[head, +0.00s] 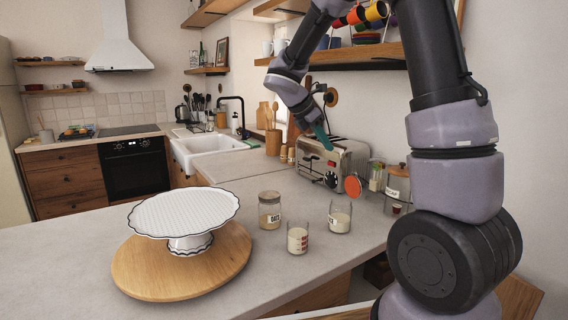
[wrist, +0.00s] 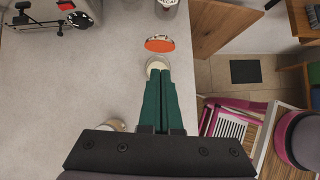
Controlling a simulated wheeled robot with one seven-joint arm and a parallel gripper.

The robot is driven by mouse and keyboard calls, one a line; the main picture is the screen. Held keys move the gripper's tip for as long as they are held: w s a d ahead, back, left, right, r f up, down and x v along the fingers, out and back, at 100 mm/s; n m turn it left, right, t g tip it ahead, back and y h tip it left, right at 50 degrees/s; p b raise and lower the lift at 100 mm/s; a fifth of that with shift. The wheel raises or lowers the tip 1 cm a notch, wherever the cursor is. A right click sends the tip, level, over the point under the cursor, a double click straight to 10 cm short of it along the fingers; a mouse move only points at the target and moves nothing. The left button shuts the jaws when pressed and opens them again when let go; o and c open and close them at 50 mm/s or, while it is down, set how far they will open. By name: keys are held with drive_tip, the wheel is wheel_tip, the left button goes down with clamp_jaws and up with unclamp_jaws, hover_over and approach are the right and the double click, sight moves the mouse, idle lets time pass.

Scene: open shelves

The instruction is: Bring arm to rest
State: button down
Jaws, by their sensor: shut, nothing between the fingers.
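My gripper (head: 323,138) hangs from the raised arm in front of the toaster, above the counter, in the head view. Its two teal fingers lie together and hold nothing. In the wrist view the gripper (wrist: 160,74) points over the counter, with the closed fingers covering part of a glass jar (wrist: 157,62). My arm rises on the right of the head view and bends over to the left.
A chrome toaster (head: 331,163), an orange-red disc (head: 353,187) and glass jars (head: 297,238) stand near the gripper. A white cake stand (head: 183,216) sits on a round wooden board (head: 135,280). A wooden shelf (head: 350,55) with cups is close to the arm.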

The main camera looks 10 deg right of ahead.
drive_tip(key=s+a+r+m+t+y, duration=0.1)
drive_tip(key=s+r+m+y, duration=0.3)
drive_tip(key=s+m, duration=0.7)
drive_tip(key=s+a+r+m+t+y, duration=0.1)
drive_tip(key=s+r+m+t+y, duration=0.3)
drive_tip(key=s+m, duration=0.7)
wheel_tip(320, 180, up, 3)
drive_tip(key=m+y, duration=0.1)
drive_tip(key=m, duration=0.2)
drive_tip(key=shift+s+a+f, duration=0.15)
drive_tip(key=shift+s+a, duration=0.05)
drive_tip(key=shift+s, duration=0.1)
